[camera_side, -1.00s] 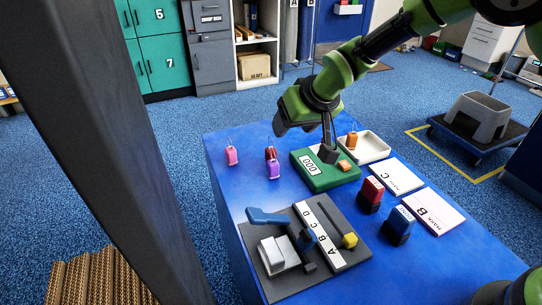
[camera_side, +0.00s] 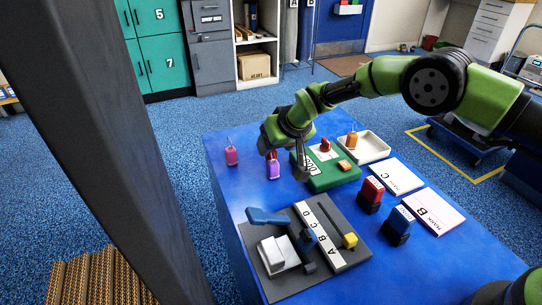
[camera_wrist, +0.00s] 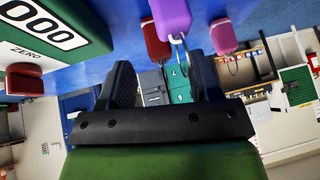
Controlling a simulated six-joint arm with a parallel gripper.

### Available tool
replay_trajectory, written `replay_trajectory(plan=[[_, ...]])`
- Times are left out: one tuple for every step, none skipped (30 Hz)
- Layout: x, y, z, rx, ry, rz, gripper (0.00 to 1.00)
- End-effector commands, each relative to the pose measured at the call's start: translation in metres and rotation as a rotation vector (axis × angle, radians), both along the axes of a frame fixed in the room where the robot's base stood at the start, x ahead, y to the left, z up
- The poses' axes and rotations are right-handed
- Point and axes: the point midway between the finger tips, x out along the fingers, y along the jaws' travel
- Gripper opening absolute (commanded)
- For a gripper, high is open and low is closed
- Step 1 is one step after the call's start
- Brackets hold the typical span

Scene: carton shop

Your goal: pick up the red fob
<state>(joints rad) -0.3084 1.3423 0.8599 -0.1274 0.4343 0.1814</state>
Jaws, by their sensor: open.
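The red fob (camera_wrist: 156,42) is a dark red block with a wire ring, standing on the blue table. In the wrist view it is beyond my fingers, left of the purple fob (camera_wrist: 172,16) and the pink fob (camera_wrist: 223,37). In the side view my gripper (camera_side: 287,165) mostly hides it. The purple fob (camera_side: 273,170) stands in front of it there, and the pink fob (camera_side: 232,156) is to the left. My gripper is open and empty; its two fingers (camera_wrist: 165,78) show apart in the wrist view, with the red fob not between them.
A green counter box (camera_side: 322,180) reading 000 is just right of my gripper. A small red piece (camera_side: 325,145) shows at its back. A white tray (camera_side: 375,152) with an orange fob (camera_side: 352,140) lies behind. A grey lettered fixture (camera_side: 345,258) is in front.

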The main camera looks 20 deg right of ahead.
Motion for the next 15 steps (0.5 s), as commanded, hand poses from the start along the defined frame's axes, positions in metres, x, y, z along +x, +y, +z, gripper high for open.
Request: replay_trajectory(plan=[[0.003, 0.000, -0.005, 0.000, 0.000, 0.000, 0.58], [0.004, 0.001, -0.006, 0.000, 0.000, 0.000, 0.58], [0.006, 0.001, -0.009, 0.001, 0.000, -0.001, 0.58], [0.007, 0.002, -0.011, 0.000, 0.000, -0.001, 0.58], [0.008, 0.002, -0.012, 0.001, -0.001, -0.001, 0.58], [0.009, 0.002, -0.014, 0.000, 0.000, -0.001, 0.58], [0.010, 0.003, -0.015, -0.001, -0.001, -0.001, 0.58], [0.010, 0.003, -0.016, -0.001, -0.001, -0.001, 0.58], [0.011, 0.003, -0.018, -0.001, -0.001, -0.001, 0.58], [0.011, 0.003, -0.018, -0.002, 0.000, -0.001, 0.58], [0.012, 0.003, -0.019, -0.001, -0.001, -0.001, 0.58], [0.012, 0.003, -0.019, -0.001, -0.002, -0.001, 0.58], [0.012, 0.003, -0.019, -0.001, -0.002, -0.001, 0.58], [0.012, 0.003, -0.019, -0.001, -0.001, -0.001, 0.58], [0.012, 0.003, -0.019, -0.002, -0.001, -0.001, 0.58]])
